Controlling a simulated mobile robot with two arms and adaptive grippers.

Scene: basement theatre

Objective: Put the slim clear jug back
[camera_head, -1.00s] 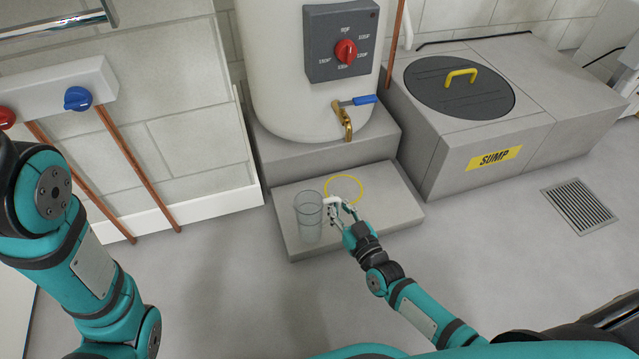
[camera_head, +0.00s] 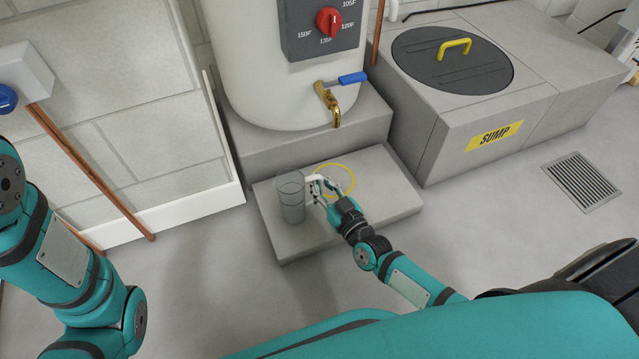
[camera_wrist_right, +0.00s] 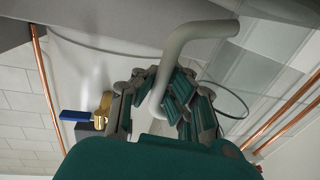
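The slim clear jug (camera_head: 290,198) is upright at the left part of the low grey slab (camera_head: 385,205), left of the yellow ring (camera_head: 350,180) marked on it. I cannot tell whether its base touches the slab. My right gripper (camera_head: 320,188) is at the jug's pale handle, on the jug's right side. In the right wrist view the handle (camera_wrist_right: 185,37) passes between the fingers of my right gripper (camera_wrist_right: 160,92), which are closed around it. The jug's clear rim (camera_wrist_right: 240,97) shows faintly there. My left arm shows at the left, but its gripper is out of view.
A white tank with a red dial (camera_head: 328,22) and a brass tap (camera_head: 328,100) with a blue lever stands on a higher block behind the slab. The sump box (camera_head: 500,165) is to the right. Copper pipes (camera_head: 90,170) run along the left wall. Floor in front is clear.

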